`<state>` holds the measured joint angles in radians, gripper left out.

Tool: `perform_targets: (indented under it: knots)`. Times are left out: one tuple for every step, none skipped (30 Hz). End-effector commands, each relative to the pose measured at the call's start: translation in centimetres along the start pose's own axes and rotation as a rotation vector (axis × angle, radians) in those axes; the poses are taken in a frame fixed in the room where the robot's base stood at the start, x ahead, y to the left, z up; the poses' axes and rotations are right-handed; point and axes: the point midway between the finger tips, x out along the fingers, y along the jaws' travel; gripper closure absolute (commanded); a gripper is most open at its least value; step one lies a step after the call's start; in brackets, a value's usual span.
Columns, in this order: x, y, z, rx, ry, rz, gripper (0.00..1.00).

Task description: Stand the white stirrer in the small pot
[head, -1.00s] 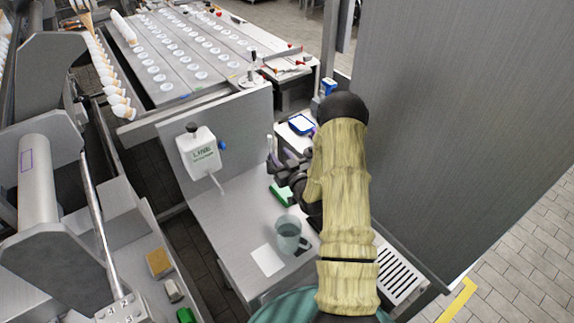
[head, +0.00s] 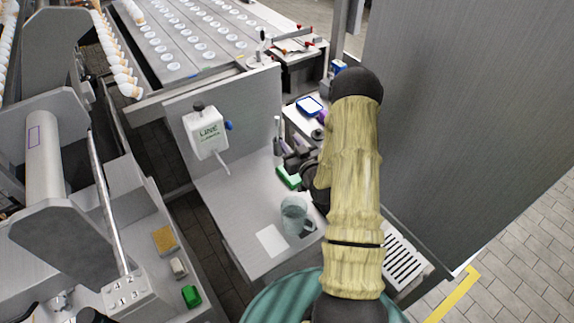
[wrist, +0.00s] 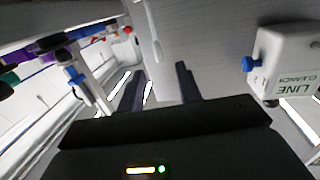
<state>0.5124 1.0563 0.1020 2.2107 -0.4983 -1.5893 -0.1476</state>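In the head view the gripper (head: 287,152) is above the steel bench, partly hidden by my arm. A thin white rod, which looks like the stirrer (wrist: 154,38), shows beyond the fingertips in the wrist view. In the head view an upright pale stick (head: 277,127) stands close by the fingers; I cannot tell whether it is the same thing or touches them. A grey translucent vessel with a handle (head: 294,214) stands on the bench below the gripper. I cannot tell if it is the small pot.
A white box marked LINE CLEARANCE (head: 205,132) is on the back panel, also in the wrist view (wrist: 284,62). A tall grey wall (head: 470,110) stands right of my arm.

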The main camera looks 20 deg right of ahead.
Motion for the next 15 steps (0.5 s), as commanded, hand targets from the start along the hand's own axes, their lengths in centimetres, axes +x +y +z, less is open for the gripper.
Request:
perform_targets:
  knots:
    - [0.3,-0.5,-0.6,-0.011,-0.029,-0.008,0.65]
    - [0.4,-0.8,-0.8,-0.018,-0.054,-0.013,0.65]
    - [0.6,-1.2,-1.1,-0.029,-0.093,-0.019,0.65]
    - [0.6,-1.6,-1.4,-0.036,-0.128,-0.023,0.65]
    - [0.7,-2.0,-1.6,-0.044,-0.163,-0.027,0.65]
    - [0.6,-2.5,-2.0,-0.053,-0.213,-0.029,0.65]
    - [0.5,-2.9,-2.2,-0.060,-0.250,-0.031,0.65]
    - [0.3,-3.3,-2.5,-0.066,-0.289,-0.031,0.65]
    - [0.0,-3.8,-2.9,-0.074,-0.338,-0.031,0.65]
    - [-0.3,-4.1,-3.1,-0.079,-0.375,-0.030,0.65]
    - [-0.7,-4.4,-3.4,-0.082,-0.412,-0.028,0.65]
    - [-1.2,-4.9,-3.8,-0.086,-0.460,-0.025,0.65]
    - [-1.7,-5.3,-4.0,-0.089,-0.495,-0.023,0.65]
    - [-2.2,-5.7,-4.3,-0.090,-0.532,-0.020,0.65]
    - [-2.9,-6.2,-4.7,-0.091,-0.578,-0.017,0.65]
